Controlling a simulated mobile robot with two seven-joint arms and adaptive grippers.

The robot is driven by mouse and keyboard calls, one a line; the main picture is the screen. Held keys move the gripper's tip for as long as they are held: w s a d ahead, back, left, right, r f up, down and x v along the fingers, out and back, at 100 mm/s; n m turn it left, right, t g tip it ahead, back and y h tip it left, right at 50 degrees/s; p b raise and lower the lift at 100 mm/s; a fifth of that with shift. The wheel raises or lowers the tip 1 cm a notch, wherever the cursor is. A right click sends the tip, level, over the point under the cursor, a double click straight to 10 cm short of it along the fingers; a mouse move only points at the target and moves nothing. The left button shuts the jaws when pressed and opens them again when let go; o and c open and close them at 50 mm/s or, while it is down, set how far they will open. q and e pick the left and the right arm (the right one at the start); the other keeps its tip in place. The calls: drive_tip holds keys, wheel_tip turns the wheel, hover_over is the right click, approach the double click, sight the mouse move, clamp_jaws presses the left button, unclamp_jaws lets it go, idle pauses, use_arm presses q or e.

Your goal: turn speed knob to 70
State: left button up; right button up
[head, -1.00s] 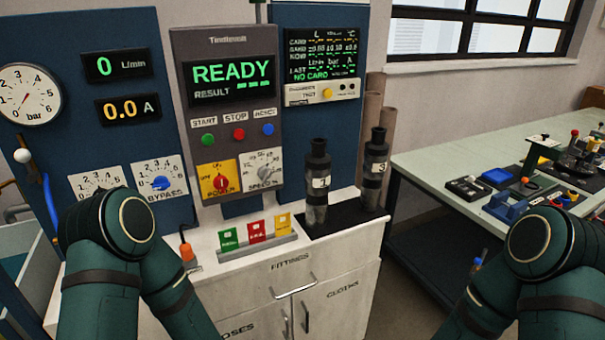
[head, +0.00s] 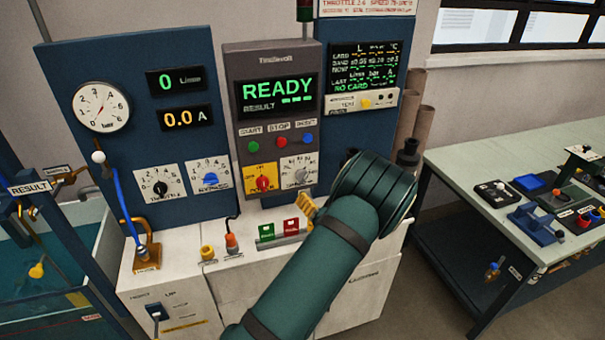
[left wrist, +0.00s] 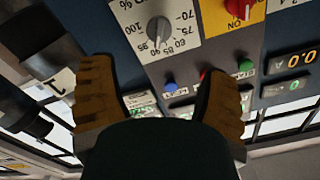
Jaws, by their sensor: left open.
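The speed knob (head: 301,176) is a grey knob on a white numbered dial at the lower right of the grey control panel. In the left wrist view the knob (left wrist: 158,31) shows inverted near the top, with numbers from about 70 upward around it. Its light mark seems to point near 90, but I cannot read it exactly. My left gripper (head: 308,207) is below the dial in the head view, partly hidden by my forearm. In the left wrist view its orange ridged fingers (left wrist: 160,70) are apart and empty, with the knob beyond them. My right gripper is out of view.
The red power knob (head: 264,182) on its yellow plate sits left of the speed dial. Start, stop and reset buttons (head: 282,139) are above. The screen (head: 277,92) reads READY. Green and red cards (head: 291,227) stand on the cabinet top below. A workbench (head: 465,170) is at right.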

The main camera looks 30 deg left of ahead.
sight(304, 179)
use_arm(q)
drive_tip(key=x, duration=1.2)
drive_tip(key=shift+w+a+p, duration=0.15)
drive_tip(key=shift+w+p, duration=0.1)
drive_tip(key=shift+p, duration=0.05)
drive_tip(key=c, duration=1.3)
